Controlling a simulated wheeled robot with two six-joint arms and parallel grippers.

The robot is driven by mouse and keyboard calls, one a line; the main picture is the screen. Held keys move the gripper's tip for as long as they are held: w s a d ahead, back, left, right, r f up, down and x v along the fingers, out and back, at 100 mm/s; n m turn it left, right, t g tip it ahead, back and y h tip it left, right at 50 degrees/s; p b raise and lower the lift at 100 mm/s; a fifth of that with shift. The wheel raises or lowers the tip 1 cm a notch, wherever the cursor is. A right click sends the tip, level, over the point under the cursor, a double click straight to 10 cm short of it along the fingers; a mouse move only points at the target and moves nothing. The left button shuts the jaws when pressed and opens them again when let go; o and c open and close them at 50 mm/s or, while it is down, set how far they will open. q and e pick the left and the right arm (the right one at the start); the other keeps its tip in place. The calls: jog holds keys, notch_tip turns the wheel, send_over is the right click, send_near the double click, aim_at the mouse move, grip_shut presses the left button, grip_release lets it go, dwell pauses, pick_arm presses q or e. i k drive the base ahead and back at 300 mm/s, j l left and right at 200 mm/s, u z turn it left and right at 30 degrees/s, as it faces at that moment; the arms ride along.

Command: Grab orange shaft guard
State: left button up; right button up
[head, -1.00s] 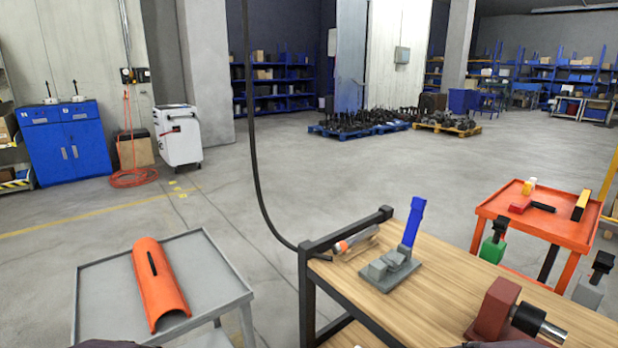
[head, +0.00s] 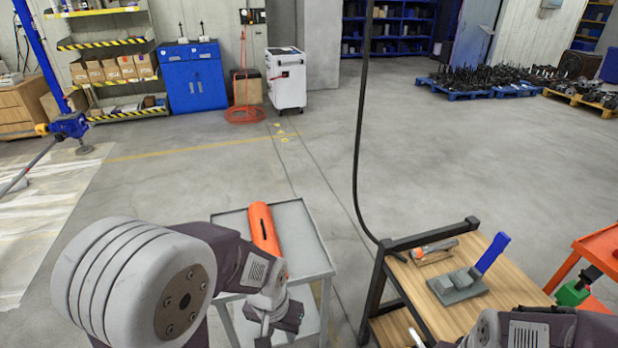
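The orange shaft guard (head: 263,226), a half-round orange cover with a dark slot, lies on the grey metal cart (head: 310,246) at the lower middle. My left arm covers its near end. My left gripper (head: 276,330) hangs over the near part of the cart, close to the guard's near end and apart from its visible part. Its fingers are small and dark, and I cannot tell whether they are open. My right arm shows at the lower right, but its gripper is not visible.
A wooden workbench (head: 416,282) with a dark frame stands right of the cart. It holds a grey fixture with a blue handle (head: 492,252) and a tool (head: 436,250). A black cable (head: 362,130) hangs between cart and bench. An orange cart (head: 598,250) stands at the right edge.

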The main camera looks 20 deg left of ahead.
aim_at(264, 232)
jog(key=u, duration=1.05)
jog(key=i+j+z, duration=0.2)
jog(key=j+z, duration=0.2)
jog(key=j, duration=0.95)
jog(key=j+z, duration=0.45)
jog(key=j, duration=0.95)
jog(key=i+j+z, duration=0.25)
jog(key=i+j, duration=0.15)
jog(key=j, duration=0.2)
jog(key=i+j+z, duration=0.15)
jog(key=j, duration=0.15)
jog(key=i+j+z, duration=0.15)
jog(key=j, duration=0.2)
jog(key=i+j+z, duration=0.1)
jog(key=j, duration=0.25)
jog(key=i+j+z, duration=0.35)
jog(key=i+j, duration=0.15)
jog(key=i, duration=0.1)
